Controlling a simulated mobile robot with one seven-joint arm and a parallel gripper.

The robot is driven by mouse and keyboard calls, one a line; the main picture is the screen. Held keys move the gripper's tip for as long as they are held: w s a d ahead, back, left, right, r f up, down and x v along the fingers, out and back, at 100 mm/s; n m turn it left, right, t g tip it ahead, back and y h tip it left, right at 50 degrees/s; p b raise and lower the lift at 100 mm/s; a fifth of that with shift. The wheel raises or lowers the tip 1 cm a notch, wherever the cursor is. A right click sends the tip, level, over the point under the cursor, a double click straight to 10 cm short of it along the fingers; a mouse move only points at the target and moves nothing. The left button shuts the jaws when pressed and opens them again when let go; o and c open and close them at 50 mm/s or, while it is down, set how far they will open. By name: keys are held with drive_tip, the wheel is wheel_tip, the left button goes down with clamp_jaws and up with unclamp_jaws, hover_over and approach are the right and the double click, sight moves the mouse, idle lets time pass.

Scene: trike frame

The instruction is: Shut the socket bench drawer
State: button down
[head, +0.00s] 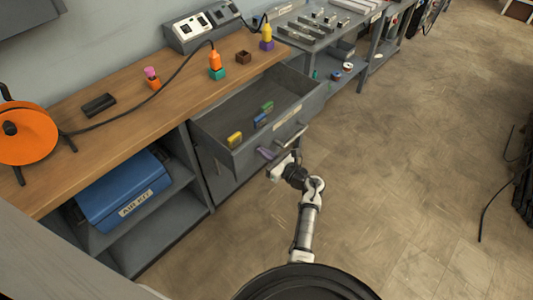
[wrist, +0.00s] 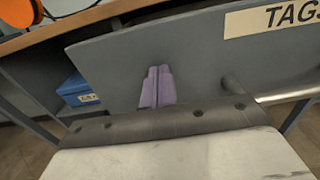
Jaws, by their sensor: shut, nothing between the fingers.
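The grey socket bench drawer (head: 303,95) is pulled well out from under the wooden bench top in the head view. Its front panel (wrist: 195,55) fills much of the wrist view, with a label reading "TAGS" at the upper right. A metal bar handle (head: 291,137) is on the front; it also shows at the right of the wrist view (wrist: 285,95). My gripper (head: 265,152) is at the drawer front, left of the handle. Its purple fingers (wrist: 158,72) are together and empty, pointing at the panel; whether they touch it I cannot tell.
Yellow (head: 234,139), blue (head: 260,120) and green (head: 267,107) items are in the drawer. A blue case (head: 125,190) is on the shelf to the left. An orange cable reel (head: 28,135) and coloured plugs are on the bench top (head: 130,112). The floor at right is mostly clear.

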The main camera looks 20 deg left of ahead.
drive_tip(key=b+x, duration=0.7)
drive_tip(key=x, duration=0.4)
drive_tip(key=b+x, duration=0.7)
drive_tip(key=x, duration=0.5)
drive_tip(key=shift+a+f, duration=0.25)
drive_tip(key=shift+a, duration=0.1)
drive_tip(key=shift+w+a+b, duration=0.15)
drive_tip(key=shift+a+b, duration=0.1)
drive_tip(key=shift+b, duration=0.05)
drive_tip(key=shift+w+a+r, duration=0.1)
drive_tip(key=shift+r, duration=0.35)
drive_tip(key=shift+r, duration=0.1)
